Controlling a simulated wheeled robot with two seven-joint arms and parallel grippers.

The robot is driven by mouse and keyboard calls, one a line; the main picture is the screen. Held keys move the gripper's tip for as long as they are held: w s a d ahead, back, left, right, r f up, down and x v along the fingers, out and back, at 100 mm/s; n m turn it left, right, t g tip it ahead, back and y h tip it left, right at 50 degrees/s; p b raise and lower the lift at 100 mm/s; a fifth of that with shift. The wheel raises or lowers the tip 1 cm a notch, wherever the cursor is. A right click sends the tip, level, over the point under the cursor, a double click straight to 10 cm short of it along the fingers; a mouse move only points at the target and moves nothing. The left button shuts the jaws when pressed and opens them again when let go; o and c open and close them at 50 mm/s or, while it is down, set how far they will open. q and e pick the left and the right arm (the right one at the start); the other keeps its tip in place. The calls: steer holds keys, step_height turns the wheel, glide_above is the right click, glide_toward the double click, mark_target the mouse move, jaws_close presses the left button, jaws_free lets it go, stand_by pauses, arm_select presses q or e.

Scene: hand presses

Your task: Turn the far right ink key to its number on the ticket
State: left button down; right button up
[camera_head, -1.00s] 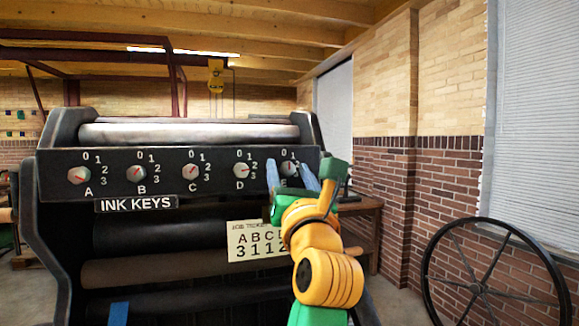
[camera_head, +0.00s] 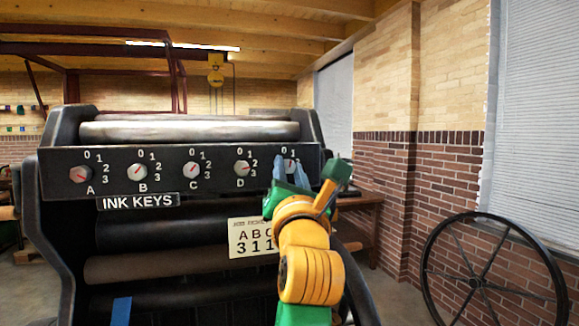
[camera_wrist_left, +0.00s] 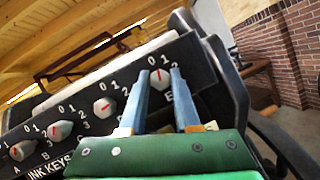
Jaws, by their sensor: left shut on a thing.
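The far right ink key (camera_head: 289,164), a pale knob with a red pointer line, is on the black ink key panel (camera_head: 60,158). In the left wrist view the key (camera_wrist_left: 160,76) shows between my left gripper's blue fingertips (camera_wrist_left: 164,74), above the letter E. My left gripper (camera_head: 291,174) is shut on this key. In the head view the fingers and green hand hide its lower part and letter. Its red line is too small to read surely against the numbers. The job ticket (camera_head: 246,240) shows ABC over 311; my yellow arm covers its right side.
Keys A (camera_head: 80,174), B (camera_head: 141,171), C (camera_head: 191,169) and D (camera_head: 242,167) are in a row to the left. A large black spoked wheel (camera_head: 478,283) stands at the right by the brick wall. A wooden table (camera_head: 362,200) stands behind the press.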

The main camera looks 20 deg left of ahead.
arm_select(q)
steer(key=m+h+p, duration=0.2)
steer(key=m, duration=0.3)
steer(key=shift+r, duration=0.2)
steer(key=m+h+p, duration=0.2)
steer(key=m, duration=0.2)
steer(key=shift+s+a+r+g, duration=0.1)
steer(key=shift+g, duration=0.3)
steer(key=m+g+h+p, duration=0.1)
steer(key=m+p, duration=0.3)
steer(key=m, duration=0.1)
steer(key=shift+m+g+p, duration=0.45)
steer(key=shift+m+g, duration=0.05)
steer(key=shift+m, duration=0.1)
steer(key=c, duration=0.6)
jaws_free()
steer(key=shift+c, duration=0.2)
